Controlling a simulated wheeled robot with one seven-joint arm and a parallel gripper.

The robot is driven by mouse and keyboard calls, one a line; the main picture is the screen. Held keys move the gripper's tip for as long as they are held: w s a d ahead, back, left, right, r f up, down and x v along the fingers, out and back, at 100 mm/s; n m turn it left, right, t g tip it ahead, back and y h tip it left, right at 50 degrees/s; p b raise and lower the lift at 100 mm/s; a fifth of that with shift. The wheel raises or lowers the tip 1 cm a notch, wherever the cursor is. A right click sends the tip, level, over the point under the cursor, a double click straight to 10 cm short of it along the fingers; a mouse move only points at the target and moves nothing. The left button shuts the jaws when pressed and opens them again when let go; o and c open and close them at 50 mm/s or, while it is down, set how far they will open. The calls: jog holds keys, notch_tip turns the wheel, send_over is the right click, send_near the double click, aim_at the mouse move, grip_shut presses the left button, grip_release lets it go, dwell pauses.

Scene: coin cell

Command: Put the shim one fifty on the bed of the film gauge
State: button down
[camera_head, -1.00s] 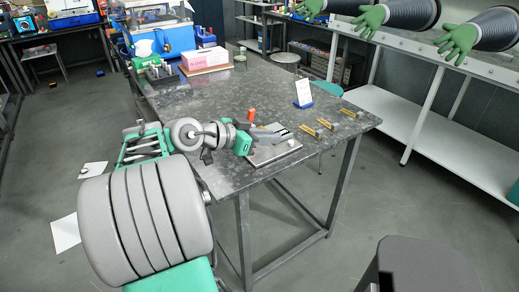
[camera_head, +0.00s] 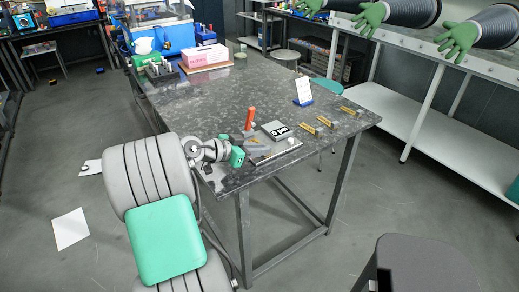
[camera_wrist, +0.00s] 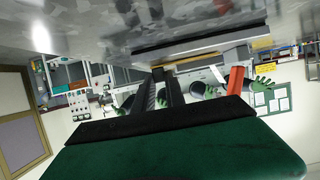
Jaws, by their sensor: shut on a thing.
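The film gauge (camera_head: 289,146) stands near the table's front edge, with a flat grey plate, a dark-marked block on top and an orange upright part (camera_head: 249,118) at its left. My gripper (camera_head: 256,148) is low at the gauge's left side. In the wrist view, the two dark fingers (camera_wrist: 162,76) are close together, and a thin brass-coloured strip (camera_wrist: 205,63), seemingly the shim, lies across their tips. The gauge's orange part (camera_wrist: 237,80) shows to the right there. I cannot tell whether the strip touches the gauge's bed.
Several brass-coloured pieces, one of them here (camera_head: 326,121), lie in a row right of the gauge. A white card on a blue stand (camera_head: 303,92) is behind them. Pink boxes (camera_head: 205,57) stand at the far left. The middle of the table is clear.

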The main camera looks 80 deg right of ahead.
jog(key=c, duration=1.4)
grip_release()
jog(key=shift+f, duration=0.1)
